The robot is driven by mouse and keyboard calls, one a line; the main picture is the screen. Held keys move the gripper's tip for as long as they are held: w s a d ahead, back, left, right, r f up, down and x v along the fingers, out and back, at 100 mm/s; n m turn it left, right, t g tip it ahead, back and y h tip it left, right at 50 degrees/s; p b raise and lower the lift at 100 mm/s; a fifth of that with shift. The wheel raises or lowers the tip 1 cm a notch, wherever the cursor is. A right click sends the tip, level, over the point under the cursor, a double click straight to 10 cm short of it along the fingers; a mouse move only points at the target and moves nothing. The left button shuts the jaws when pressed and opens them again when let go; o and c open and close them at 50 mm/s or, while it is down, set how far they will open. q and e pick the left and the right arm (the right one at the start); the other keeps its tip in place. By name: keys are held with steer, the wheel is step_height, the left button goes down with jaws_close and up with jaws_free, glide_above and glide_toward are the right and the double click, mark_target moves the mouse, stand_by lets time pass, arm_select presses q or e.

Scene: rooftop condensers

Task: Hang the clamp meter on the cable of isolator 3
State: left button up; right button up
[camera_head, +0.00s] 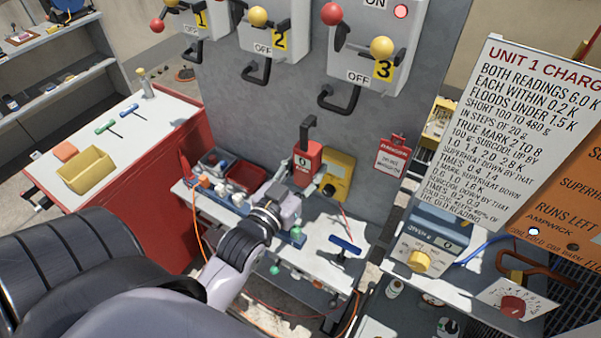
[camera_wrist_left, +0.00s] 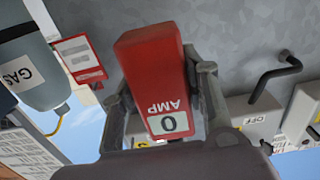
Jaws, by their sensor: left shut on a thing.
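The clamp meter (camera_head: 307,165) is red with a dark upright jaw on top and a small display reading 0. It also shows upside down in the left wrist view (camera_wrist_left: 152,75), marked AMP. My left gripper (camera_head: 305,185) is shut on its body, one finger on each side, above the bench and in front of the grey panel. Isolator 3 (camera_head: 365,62) is at the panel's upper right, marked OFF. Its black cable (camera_head: 340,102) loops below it, above and right of the meter's jaw; the two look apart. My right gripper is not in view.
Isolator 1 (camera_head: 196,25) and isolator 2 (camera_head: 272,38) are to the left on the grey panel (camera_head: 230,110). A yellow instrument (camera_head: 338,172) and a red tag (camera_head: 391,155) are behind and right of the meter. A white sign (camera_head: 515,120) fills the right side. Trays cover the bench's left part.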

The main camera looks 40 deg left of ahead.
arm_select(q)
steer(key=shift+w+a+b, duration=0.15)
steer(key=shift+w+b, duration=0.6)
steer(key=shift+w, duration=1.8)
steer(key=shift+w+a+b, duration=0.15)
steer(key=shift+w+b, duration=0.55)
steer(key=shift+w, duration=1.85)
steer(key=shift+f, duration=0.65)
steer(key=shift+b, duration=0.3)
steer(key=shift+f, duration=0.1)
steer(key=o, duration=1.5)
